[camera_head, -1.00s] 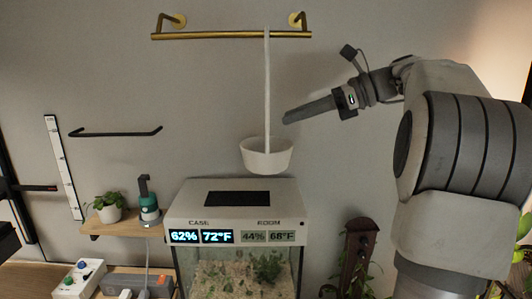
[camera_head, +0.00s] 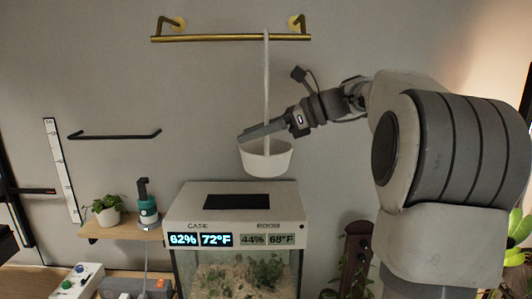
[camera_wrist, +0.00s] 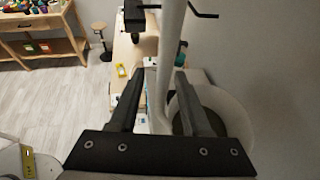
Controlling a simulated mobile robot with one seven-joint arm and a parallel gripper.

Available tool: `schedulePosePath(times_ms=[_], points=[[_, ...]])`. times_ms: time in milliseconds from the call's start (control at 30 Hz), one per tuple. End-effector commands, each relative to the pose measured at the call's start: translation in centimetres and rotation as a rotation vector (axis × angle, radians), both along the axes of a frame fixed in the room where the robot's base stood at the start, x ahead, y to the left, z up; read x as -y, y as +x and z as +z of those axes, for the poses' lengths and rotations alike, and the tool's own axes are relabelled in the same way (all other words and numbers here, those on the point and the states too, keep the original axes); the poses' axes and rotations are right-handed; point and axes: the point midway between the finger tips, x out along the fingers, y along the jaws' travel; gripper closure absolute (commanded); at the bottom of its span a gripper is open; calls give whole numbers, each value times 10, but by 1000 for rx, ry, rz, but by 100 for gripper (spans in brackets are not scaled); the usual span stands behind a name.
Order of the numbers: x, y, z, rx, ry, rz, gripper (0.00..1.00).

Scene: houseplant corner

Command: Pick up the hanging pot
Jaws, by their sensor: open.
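The white hanging pot (camera_head: 266,162) hangs by a long pale strap (camera_head: 267,85) from a brass wall rail (camera_head: 232,37), above the case. My gripper (camera_head: 244,136) is at the pot's rim height, its fingers reaching left across the strap's lower end and hiding part of the rim. In the wrist view my gripper (camera_wrist: 160,77) is open, and the strap (camera_wrist: 168,55) runs between its two fingers with some gap. The pot's round rim (camera_wrist: 240,118) shows beside and below the right finger. I cannot tell whether a finger touches the pot.
The glass case (camera_head: 235,203) with its lid stands below the pot. A shelf (camera_head: 120,232) at left holds a potted plant (camera_head: 107,208) and a green-and-grey device (camera_head: 147,205). A black wall bar (camera_head: 115,135) is at left.

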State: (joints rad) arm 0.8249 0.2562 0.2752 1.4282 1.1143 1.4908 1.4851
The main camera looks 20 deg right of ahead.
Motion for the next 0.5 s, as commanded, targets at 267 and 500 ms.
schedulePosePath(times_ms=[267, 500], points=[[0, 0, 0, 0, 0, 0, 94], [1, 0, 0, 0, 0, 0, 100]])
